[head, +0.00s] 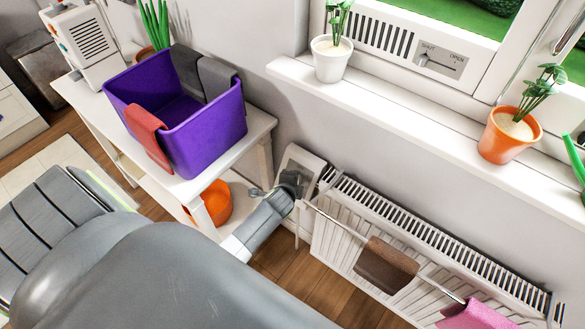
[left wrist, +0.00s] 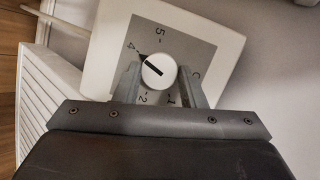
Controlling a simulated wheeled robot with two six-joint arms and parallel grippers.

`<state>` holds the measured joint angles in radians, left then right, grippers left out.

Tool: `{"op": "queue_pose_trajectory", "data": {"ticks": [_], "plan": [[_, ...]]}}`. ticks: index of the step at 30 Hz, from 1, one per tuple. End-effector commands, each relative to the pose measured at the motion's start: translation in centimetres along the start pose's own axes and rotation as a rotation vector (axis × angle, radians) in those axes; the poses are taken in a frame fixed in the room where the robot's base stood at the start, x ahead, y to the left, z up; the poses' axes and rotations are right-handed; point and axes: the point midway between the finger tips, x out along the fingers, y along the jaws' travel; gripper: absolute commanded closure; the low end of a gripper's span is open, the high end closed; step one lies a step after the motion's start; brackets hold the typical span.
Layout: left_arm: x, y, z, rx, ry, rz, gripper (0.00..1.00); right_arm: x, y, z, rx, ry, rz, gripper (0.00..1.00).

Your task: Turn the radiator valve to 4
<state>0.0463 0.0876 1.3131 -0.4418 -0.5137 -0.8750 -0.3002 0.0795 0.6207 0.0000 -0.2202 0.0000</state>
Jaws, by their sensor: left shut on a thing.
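The radiator valve is a round white knob (left wrist: 158,70) on a grey numbered plate (left wrist: 178,40) set in a white housing (left wrist: 103,45); the housing also shows in the head view (head: 301,158). The knob's black line slants to the upper left, with its dark tip close to the 4. The 5, 2 and 1 are readable; the 3 is not visible. My left gripper (left wrist: 160,82) has a finger on either side of the knob and is shut on it. In the head view my left gripper (head: 292,183) covers the knob. My right gripper is not in view.
The white radiator (head: 345,235) runs right from the valve, with a rail holding brown (head: 385,265) and pink (head: 480,316) cloths. A white table (head: 258,128) with a purple basket (head: 185,125) stands at left. An orange round thing (head: 215,202) is beneath. The windowsill (head: 400,115) holds potted plants.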

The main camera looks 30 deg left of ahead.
Motion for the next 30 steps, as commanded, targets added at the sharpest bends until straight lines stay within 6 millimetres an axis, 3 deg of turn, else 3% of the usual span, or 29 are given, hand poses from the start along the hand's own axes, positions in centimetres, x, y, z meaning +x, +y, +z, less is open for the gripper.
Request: {"op": "queue_pose_trajectory", "data": {"ticks": [17, 18, 21, 30], "plan": [[0.0, 0.24, -0.02, 0.025, -0.002, -0.006, 0.86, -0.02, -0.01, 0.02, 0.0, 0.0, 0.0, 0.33], [0.0, 0.24, -0.01, 0.025, -0.002, -0.005, 0.58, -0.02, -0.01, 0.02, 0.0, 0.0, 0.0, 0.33], [0.01, 0.2, -0.01, 0.025, -0.002, -0.006, 0.45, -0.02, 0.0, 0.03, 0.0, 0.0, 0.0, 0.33], [-0.05, 0.07, 0.0, 0.025, -0.002, -0.008, 0.42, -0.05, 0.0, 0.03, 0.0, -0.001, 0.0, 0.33]]}}
